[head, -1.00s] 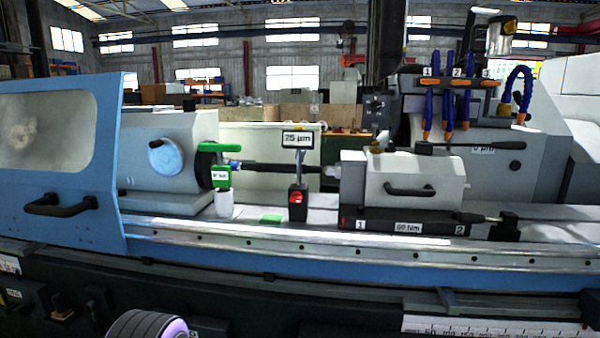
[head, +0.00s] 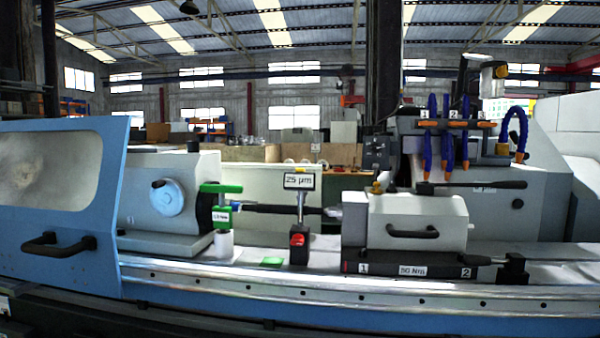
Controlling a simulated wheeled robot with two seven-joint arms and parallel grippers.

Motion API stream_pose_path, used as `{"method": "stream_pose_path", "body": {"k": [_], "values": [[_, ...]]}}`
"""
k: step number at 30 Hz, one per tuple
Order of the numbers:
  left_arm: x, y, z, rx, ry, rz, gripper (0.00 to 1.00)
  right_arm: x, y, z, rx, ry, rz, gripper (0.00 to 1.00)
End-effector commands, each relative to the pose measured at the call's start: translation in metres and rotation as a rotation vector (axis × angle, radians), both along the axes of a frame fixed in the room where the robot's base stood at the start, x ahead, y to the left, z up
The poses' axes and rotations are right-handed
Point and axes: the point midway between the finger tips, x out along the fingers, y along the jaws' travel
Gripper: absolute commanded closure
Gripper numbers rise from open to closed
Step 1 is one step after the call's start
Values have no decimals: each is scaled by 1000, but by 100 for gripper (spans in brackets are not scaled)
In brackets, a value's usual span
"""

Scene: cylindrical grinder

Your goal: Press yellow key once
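The grinder (head: 215,285) fills the lower part of the picture, with a blue sliding door (head: 105,200) at left. A small brass-coloured knob (head: 376,188) sits on top of the grey tailstock (head: 415,222), and a small yellow patch (head: 501,72) shows on the lamp-like unit at the upper right. I cannot tell that either is a key. Neither of my grippers is in view.
A 25 µm sign (head: 299,181) stands on a post over a red part (head: 298,240). Green clamps (head: 221,188) hold the workpiece beside the headstock (head: 165,195). Blue hoses (head: 447,135) with orange nozzles hang at right. A black lever (head: 475,185) sticks out above the tailstock.

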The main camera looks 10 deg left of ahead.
Motion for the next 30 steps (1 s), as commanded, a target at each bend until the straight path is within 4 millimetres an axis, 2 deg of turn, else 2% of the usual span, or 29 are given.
{"method": "stream_pose_path", "body": {"k": [1,3,30], "values": [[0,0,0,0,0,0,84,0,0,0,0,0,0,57],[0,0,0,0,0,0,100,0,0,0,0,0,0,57],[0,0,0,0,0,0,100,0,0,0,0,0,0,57]]}}
